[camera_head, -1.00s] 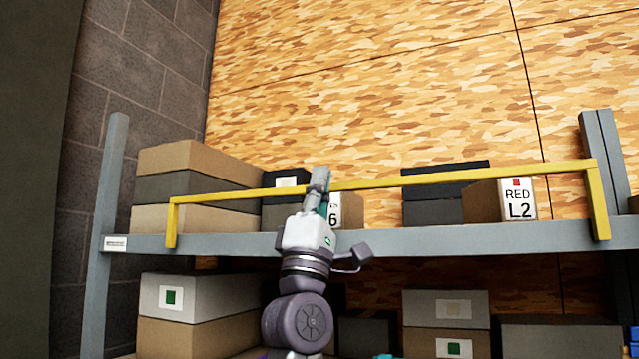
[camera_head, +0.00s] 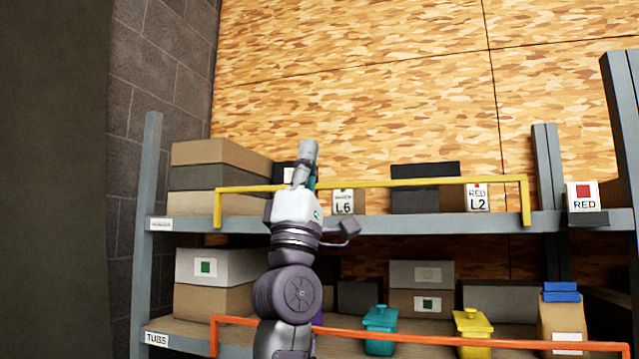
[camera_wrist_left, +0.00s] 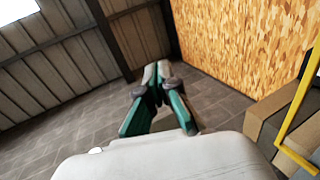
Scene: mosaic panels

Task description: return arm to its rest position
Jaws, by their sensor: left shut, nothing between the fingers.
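My left gripper (camera_head: 308,160) is raised in front of the upper shelf in the head view, its fingers pointing up. In the left wrist view the gripper (camera_wrist_left: 158,72) is shut, with its fingertips together and nothing held. Its green finger links stand out against the grey floor and wall. In the head view it overlaps the yellow rail (camera_head: 400,184), and I cannot tell whether it touches it. My right gripper is not in view.
The upper shelf (camera_head: 400,225) holds stacked boxes (camera_head: 222,177) and boxes labelled L6 (camera_head: 343,202) and L2 (camera_head: 477,198). Below, an orange rail (camera_head: 430,338) fronts a teal tub (camera_head: 380,330) and a yellow tub (camera_head: 472,333). A sign reading RED (camera_head: 583,197) is at right.

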